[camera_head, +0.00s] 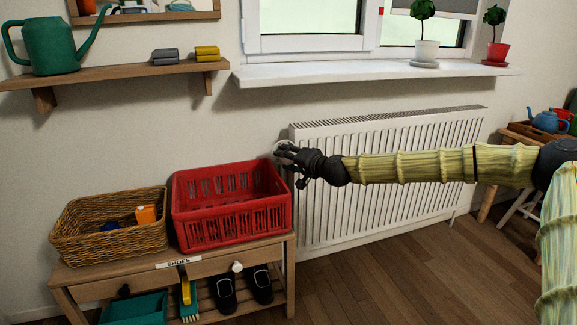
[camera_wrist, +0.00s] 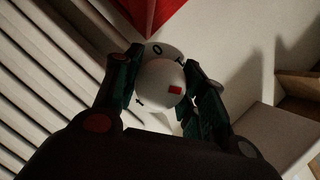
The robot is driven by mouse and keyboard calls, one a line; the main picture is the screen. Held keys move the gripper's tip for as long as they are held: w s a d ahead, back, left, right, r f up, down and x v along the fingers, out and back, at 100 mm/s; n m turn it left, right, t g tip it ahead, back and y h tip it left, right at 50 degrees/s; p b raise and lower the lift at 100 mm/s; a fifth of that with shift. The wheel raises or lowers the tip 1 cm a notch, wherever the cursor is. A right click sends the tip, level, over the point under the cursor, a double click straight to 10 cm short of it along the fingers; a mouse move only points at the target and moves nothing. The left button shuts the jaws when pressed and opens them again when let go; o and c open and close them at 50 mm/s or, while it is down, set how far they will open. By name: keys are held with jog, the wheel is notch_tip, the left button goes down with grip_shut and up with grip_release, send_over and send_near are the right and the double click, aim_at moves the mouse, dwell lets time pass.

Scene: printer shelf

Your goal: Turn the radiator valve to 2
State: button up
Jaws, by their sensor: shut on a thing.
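The radiator valve (camera_wrist: 160,84) is a round white knob in the middle of the wrist view. It has a red mark on its face and dark markings on its side, one looking like a 0. In the head view only a pale bit of the valve (camera_head: 279,147) shows at the radiator's upper left end. My gripper (camera_wrist: 160,90) is shut on the valve, with one dark finger on either side of it. My gripper (camera_head: 287,155) also shows in the head view. The white ribbed radiator (camera_head: 390,170) hangs on the wall behind my arm.
A red plastic crate (camera_head: 240,222) and a wicker basket (camera_head: 75,245) stand on a wooden shoe bench (camera_head: 270,246) just below and left of my gripper. A white window sill (camera_head: 370,72) with potted plants is above the radiator. The wooden floor (camera_head: 400,265) in front is clear.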

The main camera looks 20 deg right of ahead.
jog(key=shift+d+m+b, duration=0.1)
jog(key=shift+m+b, duration=0.2)
jog(key=shift+b, duration=0.1)
jog(key=o, duration=1)
jog(key=shift+d, duration=0.1)
jog(key=shift+o, duration=0.2)
jog(key=shift+a, duration=0.2)
jog(key=v, duration=1.2)
jog(key=shift+f, duration=0.15)
